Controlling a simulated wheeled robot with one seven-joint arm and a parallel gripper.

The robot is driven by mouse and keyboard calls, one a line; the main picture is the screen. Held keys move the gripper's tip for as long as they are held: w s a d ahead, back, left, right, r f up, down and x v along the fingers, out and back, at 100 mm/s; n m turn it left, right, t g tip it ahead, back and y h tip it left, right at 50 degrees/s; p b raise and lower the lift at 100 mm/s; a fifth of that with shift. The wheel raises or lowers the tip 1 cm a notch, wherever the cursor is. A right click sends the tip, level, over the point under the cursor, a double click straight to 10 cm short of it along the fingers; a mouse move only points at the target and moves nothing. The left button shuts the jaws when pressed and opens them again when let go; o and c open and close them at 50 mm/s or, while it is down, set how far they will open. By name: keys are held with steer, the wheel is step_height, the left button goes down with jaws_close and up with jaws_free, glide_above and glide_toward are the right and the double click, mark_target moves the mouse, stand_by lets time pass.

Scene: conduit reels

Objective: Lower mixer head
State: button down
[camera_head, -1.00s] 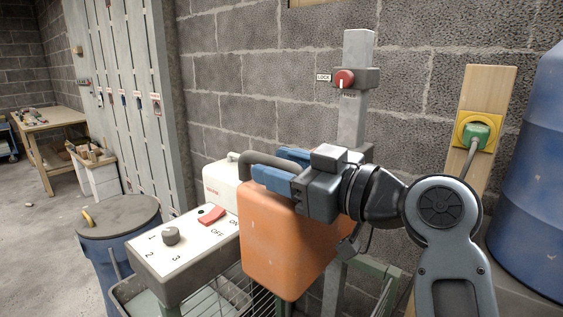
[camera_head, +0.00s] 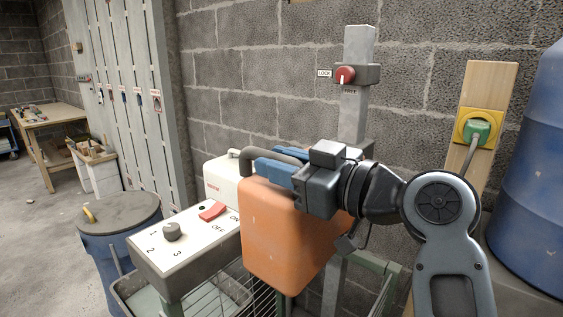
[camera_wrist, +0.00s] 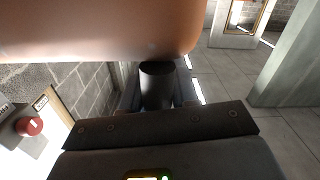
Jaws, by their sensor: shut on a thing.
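The orange mixer head (camera_head: 292,235) stands in front of a grey upright post (camera_head: 353,115), with a dark curved handle (camera_head: 250,161) on top. My gripper (camera_head: 272,172), with blue fingers, is shut on this handle from the right. In the wrist view the orange body (camera_wrist: 100,30) fills the top, and the dark handle (camera_wrist: 157,85) shows between the fingers. A red knob (camera_head: 345,75) with a white pointer and a LOCK label sits on the post; the pointer aims downward. The knob also shows in the wrist view (camera_wrist: 29,127). Any bowl under the head is hidden.
A control panel (camera_head: 190,235) with a dial and red switch is left of the head, above a wire basket (camera_head: 215,300). Blue barrels stand at left (camera_head: 118,225) and right (camera_head: 530,180). A green plug (camera_head: 478,130) is on the right board.

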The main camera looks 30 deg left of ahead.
mark_target(283, 269)
steer(key=shift+w+d, duration=0.1)
steer(key=shift+w, duration=0.15)
steer(key=f+b, duration=2)
steer(key=f, duration=0.1)
steer(key=shift+w+d+f, duration=0.15)
steer(key=shift+w, duration=0.05)
steer(key=shift+t, duration=0.3)
steer(key=c, duration=1)
jaws_free()
steer(key=shift+o, duration=0.2)
steer(key=shift+s, duration=0.15)
steer(key=shift+r, duration=0.45)
steer(key=r, duration=0.4)
steer(key=shift+d+p, duration=0.35)
steer(key=d+r, duration=0.6)
steer(key=d, duration=0.4)
steer(key=shift+d+p, duration=0.3)
steer(key=shift+d, duration=0.1)
